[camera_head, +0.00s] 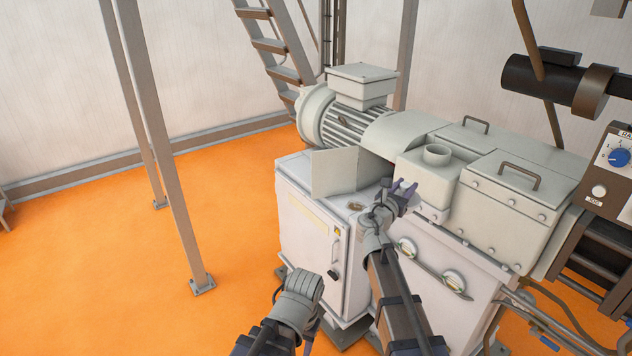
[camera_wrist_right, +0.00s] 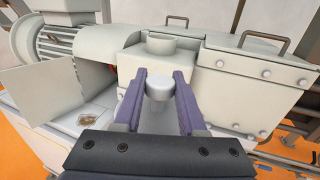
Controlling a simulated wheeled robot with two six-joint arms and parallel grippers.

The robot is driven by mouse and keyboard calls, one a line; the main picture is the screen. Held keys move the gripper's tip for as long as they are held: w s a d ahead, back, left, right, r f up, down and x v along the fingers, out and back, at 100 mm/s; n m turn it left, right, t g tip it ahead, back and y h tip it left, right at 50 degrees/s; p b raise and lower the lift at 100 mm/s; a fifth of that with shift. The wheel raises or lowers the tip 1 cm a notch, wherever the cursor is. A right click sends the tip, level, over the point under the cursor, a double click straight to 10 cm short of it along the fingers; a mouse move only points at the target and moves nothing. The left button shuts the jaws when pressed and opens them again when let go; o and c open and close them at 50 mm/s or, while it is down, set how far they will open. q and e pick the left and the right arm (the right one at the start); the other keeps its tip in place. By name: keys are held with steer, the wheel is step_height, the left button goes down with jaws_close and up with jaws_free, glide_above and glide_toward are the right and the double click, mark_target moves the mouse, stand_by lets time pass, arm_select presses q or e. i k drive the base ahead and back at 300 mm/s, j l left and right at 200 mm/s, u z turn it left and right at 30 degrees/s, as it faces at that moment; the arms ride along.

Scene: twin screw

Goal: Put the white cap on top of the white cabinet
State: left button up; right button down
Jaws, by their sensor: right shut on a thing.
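The white cap (camera_wrist_right: 158,88) is a small round piece between the purple fingertips of my right gripper (camera_wrist_right: 158,90), which is shut on it. In the head view my right gripper (camera_head: 403,192) is in front of the machine's pale box with a round neck, above the right side of the white cabinet; the cap cannot be made out there. The white cabinet (camera_head: 312,240) stands below the motor, with a door and a black handle on its front. My left gripper (camera_head: 313,335) is low, in front of the cabinet, mostly hidden behind its wrist; its opening cannot be seen.
An upright pale panel (camera_head: 335,172) stands on the cabinet top, near a brown patch (camera_head: 355,206). The round neck (camera_head: 437,153) and handled covers (camera_head: 519,175) are to the right. Motor (camera_head: 345,115) behind. Orange floor (camera_head: 110,250) is open at left, beyond a grey post (camera_head: 165,160).

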mark_target(302, 167)
steer(key=i+j, duration=0.85)
steer(key=i, duration=0.3)
steer(key=i+j, duration=0.9)
steer(key=i, duration=0.25)
